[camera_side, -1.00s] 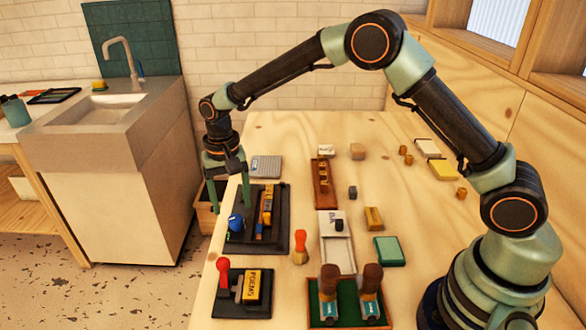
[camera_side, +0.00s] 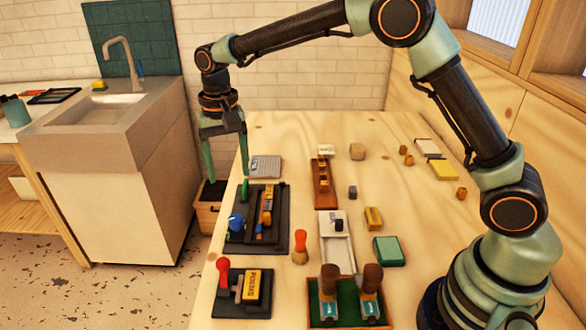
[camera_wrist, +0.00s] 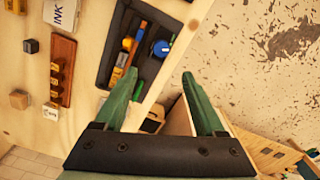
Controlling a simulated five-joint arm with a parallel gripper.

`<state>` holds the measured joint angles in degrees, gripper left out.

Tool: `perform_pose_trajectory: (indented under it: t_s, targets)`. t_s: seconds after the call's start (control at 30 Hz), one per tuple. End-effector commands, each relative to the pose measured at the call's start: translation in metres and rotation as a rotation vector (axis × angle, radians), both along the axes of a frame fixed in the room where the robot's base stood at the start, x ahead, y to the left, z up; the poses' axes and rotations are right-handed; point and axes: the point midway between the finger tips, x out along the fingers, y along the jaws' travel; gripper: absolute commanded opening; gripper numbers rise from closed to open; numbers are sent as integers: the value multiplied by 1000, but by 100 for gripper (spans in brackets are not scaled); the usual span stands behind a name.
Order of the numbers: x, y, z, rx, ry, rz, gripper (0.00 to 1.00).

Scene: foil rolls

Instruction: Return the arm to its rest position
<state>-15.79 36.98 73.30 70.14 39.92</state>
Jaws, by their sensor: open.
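My gripper (camera_side: 228,183) has two green fingers spread apart with nothing between them. It hangs from the arm over the table's left edge, beside the black tray (camera_side: 272,240) of coloured pieces. In the wrist view my gripper (camera_wrist: 160,75) is also open and empty. One finger there overlaps the black tray (camera_wrist: 104,78) and the other shows against the speckled floor. I cannot tell the exact height of the fingertips above the tray.
A wooden bin (camera_side: 207,221) stands beyond the table's left edge, below the gripper. A grey pad (camera_side: 266,166), a wooden rack (camera_side: 324,196), a red-topped stamp (camera_side: 300,248) and a green-lined box (camera_side: 347,303) sit on the table. A sink cabinet (camera_side: 125,205) stands at left.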

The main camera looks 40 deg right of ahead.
Motion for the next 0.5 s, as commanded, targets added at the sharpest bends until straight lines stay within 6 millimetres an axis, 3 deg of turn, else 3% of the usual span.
perform_pose_trajectory:
  t_s: [0.3,0.5]
  targets:
    - [-39,-46,67,21,-133,104,72]
    - [-78,-76,96,16,-226,182,72]
